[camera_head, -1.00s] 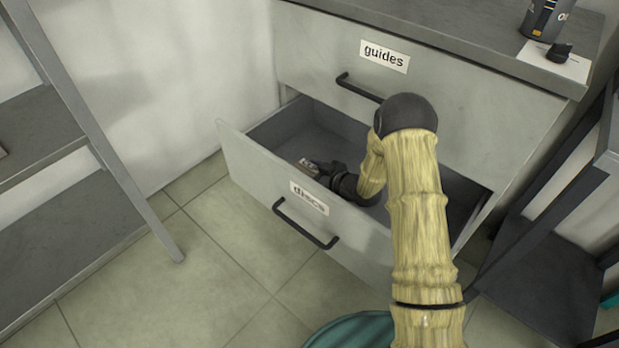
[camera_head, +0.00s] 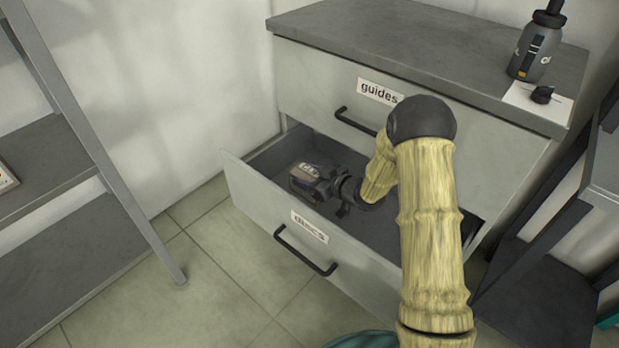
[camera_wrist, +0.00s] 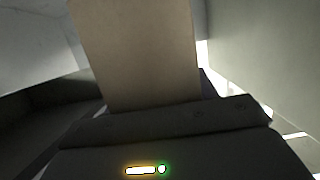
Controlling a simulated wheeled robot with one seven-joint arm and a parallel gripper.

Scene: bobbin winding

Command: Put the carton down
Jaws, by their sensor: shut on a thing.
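My gripper (camera_head: 322,185) reaches into the open lower drawer labelled "discs" (camera_head: 262,196). It is shut on a small carton (camera_head: 304,175), which shows a pale label and dark sides in the head view. In the wrist view the carton (camera_wrist: 138,55) is a plain tan-brown face rising from behind the gripper's dark body. The carton is within the drawer's walls, near its left end. I cannot tell whether its underside touches the drawer floor. The fingertips are hidden in the wrist view.
The shut drawer labelled "guides" (camera_head: 318,92) is above the open one. A dark bottle (camera_head: 535,48) and a small black item on a white card (camera_head: 541,96) stand on the cabinet top. Shelving (camera_head: 85,150) stands at the left, and a dark rack (camera_head: 545,250) at the right.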

